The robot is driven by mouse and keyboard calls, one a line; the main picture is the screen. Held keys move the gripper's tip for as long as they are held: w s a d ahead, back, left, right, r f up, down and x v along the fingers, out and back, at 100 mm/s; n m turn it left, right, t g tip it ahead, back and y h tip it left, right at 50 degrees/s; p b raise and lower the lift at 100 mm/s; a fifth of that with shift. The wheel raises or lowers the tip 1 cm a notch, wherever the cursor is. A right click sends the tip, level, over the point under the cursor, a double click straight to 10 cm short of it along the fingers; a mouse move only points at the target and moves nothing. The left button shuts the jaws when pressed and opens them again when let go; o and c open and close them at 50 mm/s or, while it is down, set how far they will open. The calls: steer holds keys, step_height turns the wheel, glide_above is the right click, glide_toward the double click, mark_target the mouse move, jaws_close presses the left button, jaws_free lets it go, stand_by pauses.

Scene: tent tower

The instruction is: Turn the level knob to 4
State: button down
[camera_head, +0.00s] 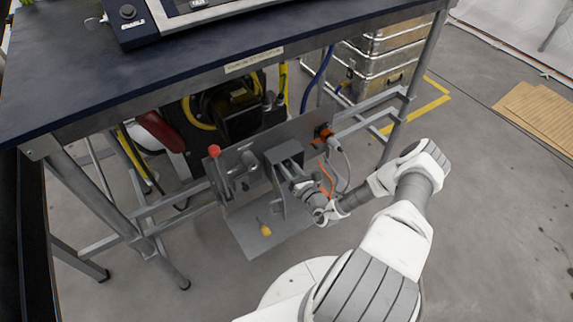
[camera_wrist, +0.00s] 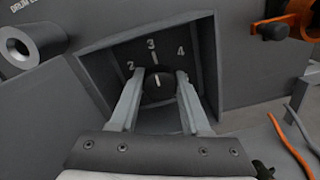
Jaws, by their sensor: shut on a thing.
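The level knob (camera_wrist: 159,86) is a round black knob with a white pointer mark. It sits in a recessed dark housing with the numbers 2, 3 and 4 in an arc above it, and the pointer lies at about 3. In the wrist view my gripper (camera_wrist: 159,88) has one finger on each side of the knob and is shut on it. In the head view my gripper (camera_head: 292,176) reaches into the grey housing (camera_head: 283,155) under the table, and the knob is hidden there.
A red-topped lever (camera_head: 214,152) and a yellow part (camera_head: 265,230) are on the grey panel. An orange connector (camera_head: 323,133) with cables is right of the housing. The dark table (camera_head: 150,75) overhangs the panel.

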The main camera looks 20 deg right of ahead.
steer(key=shift+m, duration=0.4)
steer(key=m, duration=0.5)
steer(key=shift+m, duration=0.3)
steer(key=m, duration=0.5)
steer(key=shift+m, duration=0.3)
steer(key=shift+c, duration=1.8)
jaws_free()
steer(key=shift+s+d, duration=0.1)
